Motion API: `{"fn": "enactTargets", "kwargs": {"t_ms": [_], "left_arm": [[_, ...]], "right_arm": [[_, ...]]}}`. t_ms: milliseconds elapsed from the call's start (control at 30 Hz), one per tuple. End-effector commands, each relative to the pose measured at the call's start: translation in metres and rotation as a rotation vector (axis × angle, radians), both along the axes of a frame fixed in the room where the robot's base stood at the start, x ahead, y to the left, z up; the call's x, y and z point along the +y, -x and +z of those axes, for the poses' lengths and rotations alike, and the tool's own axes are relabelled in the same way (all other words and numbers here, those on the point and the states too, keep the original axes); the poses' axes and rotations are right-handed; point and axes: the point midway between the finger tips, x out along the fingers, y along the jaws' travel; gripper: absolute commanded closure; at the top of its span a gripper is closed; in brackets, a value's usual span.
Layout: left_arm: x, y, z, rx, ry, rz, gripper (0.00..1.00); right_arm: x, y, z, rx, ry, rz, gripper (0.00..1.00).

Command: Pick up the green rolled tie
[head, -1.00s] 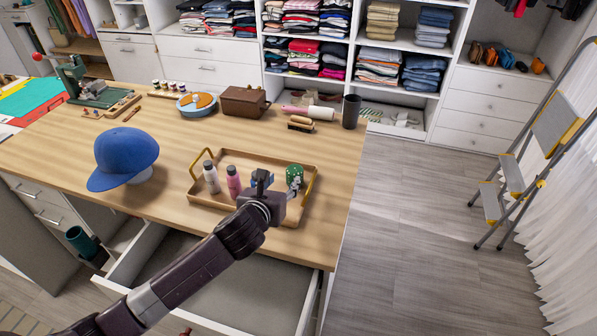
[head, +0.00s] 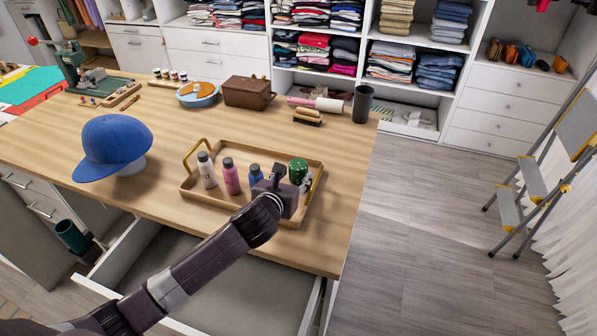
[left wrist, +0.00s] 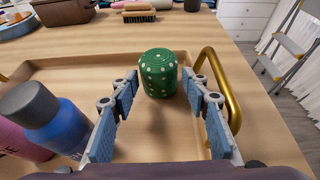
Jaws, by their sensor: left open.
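The green rolled tie (head: 298,170) with white dots stands upright in the wooden tray (head: 222,212), near its right-hand handle. In the left wrist view the green rolled tie (left wrist: 159,73) sits ahead, in line with the gap between the fingers. My left gripper (head: 293,181) is open and empty over the tray, just short of the tie. Its two blue-padded fingers show wide apart in the left wrist view (left wrist: 161,95). The tie's lower part is partly hidden by my gripper in the head view. My right gripper is not in view.
White, pink and blue bottles (head: 231,176) stand left of the tie; the blue bottle (left wrist: 50,118) is close beside my left finger. A gold handle (left wrist: 220,88) rises close on the right. A blue cap (head: 113,148) and a brush (head: 308,116) are farther off.

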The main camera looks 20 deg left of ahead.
Motion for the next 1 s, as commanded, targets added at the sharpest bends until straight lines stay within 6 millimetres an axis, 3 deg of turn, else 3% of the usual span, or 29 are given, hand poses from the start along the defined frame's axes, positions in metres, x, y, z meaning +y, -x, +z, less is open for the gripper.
{"fn": "enactTargets", "kwargs": {"t_ms": [433,800,1000], "left_arm": [[0.001,-0.039,-0.025,0.001,0.002,0.001,0.58],[0.001,-0.045,-0.027,0.000,0.000,-0.001,0.58],[0.001,-0.045,-0.027,0.000,0.000,-0.001,0.80]], "right_arm": [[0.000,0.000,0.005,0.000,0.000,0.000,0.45],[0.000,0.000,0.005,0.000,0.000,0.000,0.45],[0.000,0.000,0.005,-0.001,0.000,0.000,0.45]]}}
